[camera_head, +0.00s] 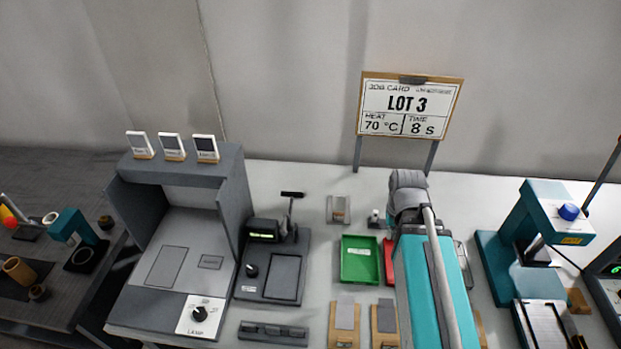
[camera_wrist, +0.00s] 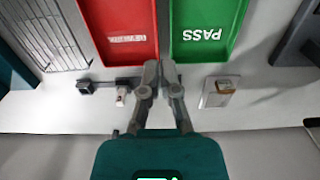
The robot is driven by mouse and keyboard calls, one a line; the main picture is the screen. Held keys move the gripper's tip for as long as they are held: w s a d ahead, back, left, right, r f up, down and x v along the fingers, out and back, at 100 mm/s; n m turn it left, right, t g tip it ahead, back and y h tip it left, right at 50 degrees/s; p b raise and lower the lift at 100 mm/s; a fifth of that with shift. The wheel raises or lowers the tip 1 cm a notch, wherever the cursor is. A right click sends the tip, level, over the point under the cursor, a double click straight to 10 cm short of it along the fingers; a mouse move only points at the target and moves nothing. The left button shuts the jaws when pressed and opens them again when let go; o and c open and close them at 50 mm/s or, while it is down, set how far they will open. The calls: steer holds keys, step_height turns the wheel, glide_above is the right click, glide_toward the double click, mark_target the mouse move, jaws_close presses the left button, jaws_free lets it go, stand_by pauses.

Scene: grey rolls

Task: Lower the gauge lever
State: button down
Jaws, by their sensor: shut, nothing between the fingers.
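The gauge (camera_head: 272,276) is a dark grey unit with a small lit display (camera_head: 262,235), standing left of the green tray in the head view. Its lever (camera_head: 291,205) rises at the back right of the unit, topped by a black crossbar handle, and stands raised. In the wrist view, a dark grey part at the right edge (camera_wrist: 298,38) looks like the gauge, and a black bar (camera_wrist: 313,122) there may be the lever handle. My gripper (camera_wrist: 160,68) is shut and empty, over the trays' edge, away from the lever. My arm hides it in the head view.
The green PASS tray (camera_head: 361,260) and red tray (camera_head: 389,262) lie between my arm and the gauge. A small block on a plate (camera_head: 338,210) stands behind the green tray. A lamp booth (camera_head: 185,255) is left of the gauge, a teal press (camera_head: 540,240) at right.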

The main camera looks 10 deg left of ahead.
steer(key=w+a+r+p, duration=0.2)
steer(key=w+a, duration=0.7)
steer(key=a, duration=0.5)
steer(key=w+a+r+p, duration=0.3)
steer(key=w+a, duration=0.7)
steer(key=a, duration=0.4)
steer(key=shift+a+r+g, duration=0.2)
steer(key=shift+a+g, duration=0.1)
steer(key=shift+f, duration=0.2)
step_height(320, 180, down, 10)
steer(key=b, duration=1)
steer(key=shift+s+r+p, duration=1.45)
steer(key=shift+s+r, duration=0.05)
steer(key=shift+s, duration=0.2)
steer(key=shift+d+r, duration=0.15)
steer(key=shift+d, duration=0.15)
